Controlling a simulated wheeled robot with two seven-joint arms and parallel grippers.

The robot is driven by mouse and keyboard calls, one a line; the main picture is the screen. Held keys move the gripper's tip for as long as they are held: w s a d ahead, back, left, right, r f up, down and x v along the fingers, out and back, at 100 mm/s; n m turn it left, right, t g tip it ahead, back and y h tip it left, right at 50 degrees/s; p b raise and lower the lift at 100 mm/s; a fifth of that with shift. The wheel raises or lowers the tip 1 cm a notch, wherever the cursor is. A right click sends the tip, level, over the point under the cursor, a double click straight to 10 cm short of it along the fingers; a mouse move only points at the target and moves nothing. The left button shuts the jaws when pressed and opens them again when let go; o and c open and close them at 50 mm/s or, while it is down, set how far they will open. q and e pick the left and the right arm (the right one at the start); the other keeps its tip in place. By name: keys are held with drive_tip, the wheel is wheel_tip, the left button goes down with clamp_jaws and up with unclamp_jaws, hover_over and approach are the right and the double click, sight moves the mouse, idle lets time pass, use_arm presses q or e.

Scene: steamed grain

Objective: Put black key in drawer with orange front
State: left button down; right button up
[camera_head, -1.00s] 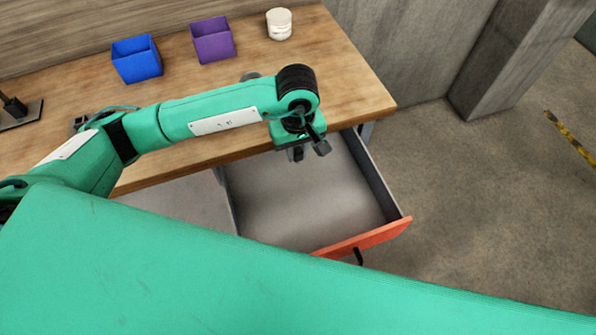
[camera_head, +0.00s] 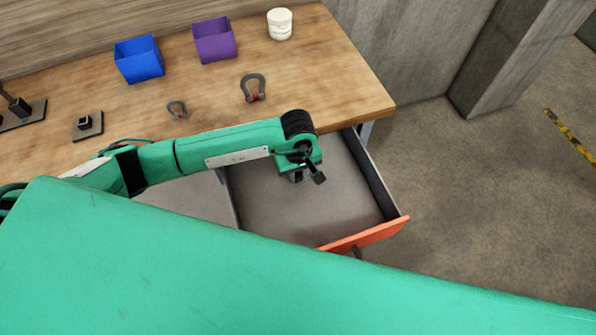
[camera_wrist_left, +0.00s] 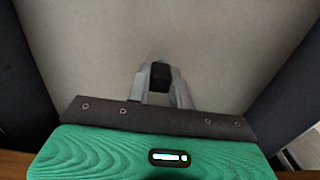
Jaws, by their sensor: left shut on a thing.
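The open drawer with the orange front (camera_head: 372,233) sticks out from under the table, and its grey inside looks empty in the head view. My left gripper (camera_head: 297,177) hangs over the back part of this drawer, pointing down. In the left wrist view, my left gripper (camera_wrist_left: 160,84) is shut on a small black piece, the black key (camera_wrist_left: 160,75). Only a dark block of the key shows between the fingers; the rest is hidden. The drawer floor (camera_wrist_left: 90,50) lies below it, with dark side walls at both edges. My right gripper is not in view.
The wooden table (camera_head: 340,75) holds a blue bin (camera_head: 138,62), a purple bin (camera_head: 214,42), a white jar (camera_head: 280,24), two grey shackles (camera_head: 253,88) and dark metal parts (camera_head: 88,126). The table edge is close behind my left gripper.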

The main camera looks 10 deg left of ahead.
use_arm(q)
drive_tip(key=shift+f, duration=0.1)
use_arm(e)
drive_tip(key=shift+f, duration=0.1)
use_arm(q)
drive_tip(key=c, duration=1.3)
unclamp_jaws()
drive_tip(key=shift+o, duration=0.2)
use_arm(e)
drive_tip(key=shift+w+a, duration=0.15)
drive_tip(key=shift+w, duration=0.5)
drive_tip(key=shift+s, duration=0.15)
